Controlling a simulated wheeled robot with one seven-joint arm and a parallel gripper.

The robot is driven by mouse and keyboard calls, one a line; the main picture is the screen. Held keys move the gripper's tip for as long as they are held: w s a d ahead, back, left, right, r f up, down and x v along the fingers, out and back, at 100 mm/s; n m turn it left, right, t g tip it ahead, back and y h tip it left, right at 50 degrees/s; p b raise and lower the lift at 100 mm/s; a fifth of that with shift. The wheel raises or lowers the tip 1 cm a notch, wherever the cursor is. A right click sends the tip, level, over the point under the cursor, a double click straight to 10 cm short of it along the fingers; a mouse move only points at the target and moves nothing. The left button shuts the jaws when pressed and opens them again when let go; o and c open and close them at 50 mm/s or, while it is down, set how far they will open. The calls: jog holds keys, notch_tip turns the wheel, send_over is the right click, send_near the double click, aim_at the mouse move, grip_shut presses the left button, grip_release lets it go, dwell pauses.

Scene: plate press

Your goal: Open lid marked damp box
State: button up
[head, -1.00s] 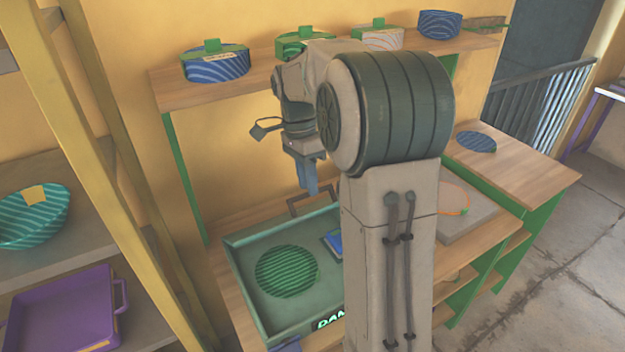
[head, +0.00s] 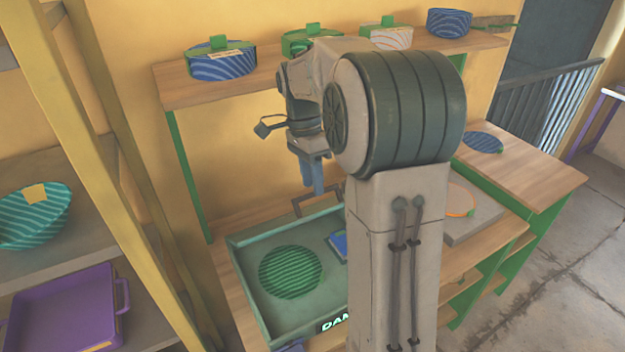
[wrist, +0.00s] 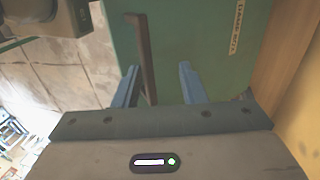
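A green box (head: 245,285) stands on the bench in the head view, with a partly hidden "DAM…" label on its front. Inside are a green striped disc (head: 290,272) and a blue item partly hidden by my arm. The fingers also show in the head view (head: 313,178).
A wooden shelf (head: 165,95) with several lidded round pots runs above the bench. A grey slab (head: 483,215) with an orange-rimmed disc lies to the right. A rack at left holds a teal bowl (head: 35,220) and a purple tray (head: 65,310).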

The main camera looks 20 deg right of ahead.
jog(key=v, duration=0.7)
jog(key=shift+b, duration=0.4)
